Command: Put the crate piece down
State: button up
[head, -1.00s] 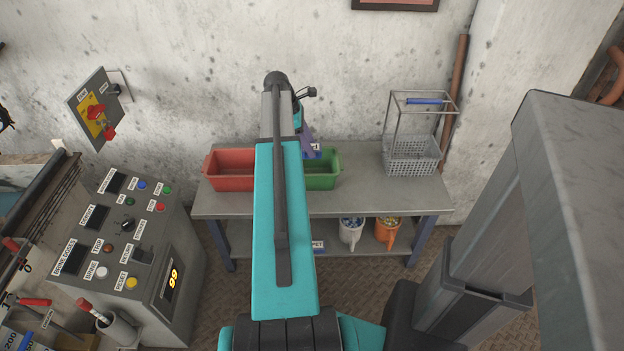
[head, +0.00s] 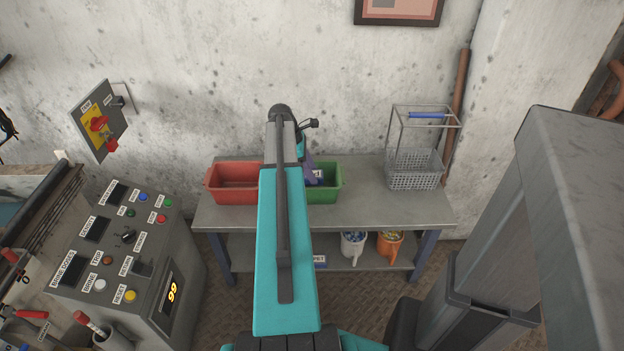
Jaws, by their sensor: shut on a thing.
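My arm reaches forward over the bench and hides most of my gripper (head: 301,150), which shows only in part at the right of the wrist. Just below it is a purple piece (head: 309,167), which I take as the crate piece, held in the shut jaws. The fingertips cannot be made out. The piece is in front of or over the left part of the green bin (head: 327,188); whether it touches the bin I cannot tell. A red bin (head: 232,184) stands left of the green one, partly behind my arm.
A grey wire basket (head: 414,170) with a blue handle stands at the bench's (head: 375,210) right end. A white jug (head: 352,246) and an orange jug (head: 390,245) with small pieces sit on the lower shelf. A control panel (head: 128,250) stands at the left.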

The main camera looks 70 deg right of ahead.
jog(key=shift+f, duration=1.85)
jog(key=shift+f, duration=0.6)
jog(key=o, duration=1)
jog(key=shift+o, duration=0.2)
jog(key=shift+r, duration=0.1)
jog(key=shift+r+b, duration=0.3)
jog(key=shift+r, duration=0.05)
jog(key=p+v, duration=0.1)
jog(key=v, duration=1.1)
jog(key=shift+r+p, duration=0.15)
jog(key=shift+p, duration=0.15)
